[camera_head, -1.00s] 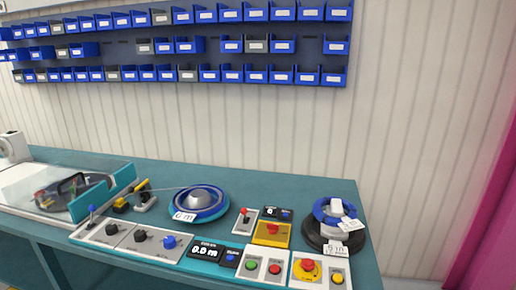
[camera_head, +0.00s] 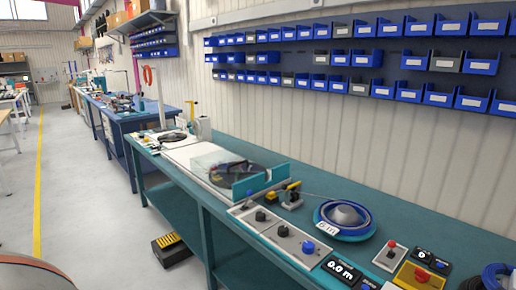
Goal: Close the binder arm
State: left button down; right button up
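Neither of my grippers is in view. I cannot tell for sure which part is the binder arm. A white machine (camera_head: 202,126) with an upright yellow-topped post (camera_head: 192,110) stands at the far end of the teal bench (camera_head: 420,208). Beside it lies a dark reel disc (camera_head: 172,136). Nearer, a dark reel (camera_head: 230,172) lies under a clear cover behind a teal guard plate (camera_head: 262,181). A small yellow and black device (camera_head: 291,194) sits right of the plate, with a cable running to a blue reel (camera_head: 343,217).
A control panel with knobs (camera_head: 283,231) and a red button box (camera_head: 420,277) line the bench's front. A black and yellow foot pedal (camera_head: 170,246) is on the floor. Blue bins (camera_head: 355,58) hang on the wall. The aisle at left is clear.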

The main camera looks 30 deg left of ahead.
aim_at(192, 117)
jog(key=u, duration=1.65)
jog(key=i+j+u, duration=0.35)
jog(key=i, duration=0.2)
jog(key=i+j+u, duration=0.3)
jog(key=i, duration=0.3)
jog(key=i+u, duration=0.35)
jog(key=i, duration=1.7)
jog(key=i+z, duration=0.25)
jog(key=i, duration=0.15)
jog(key=i+j+z, duration=0.25)
jog(key=i, duration=0.15)
jog(key=i+j+z, duration=0.55)
jog(key=z, duration=0.15)
jog(key=i+j+z, duration=0.65)
jog(key=j+z, duration=0.15)
jog(key=i+j+z, duration=0.15)
jog(key=j+z, duration=0.25)
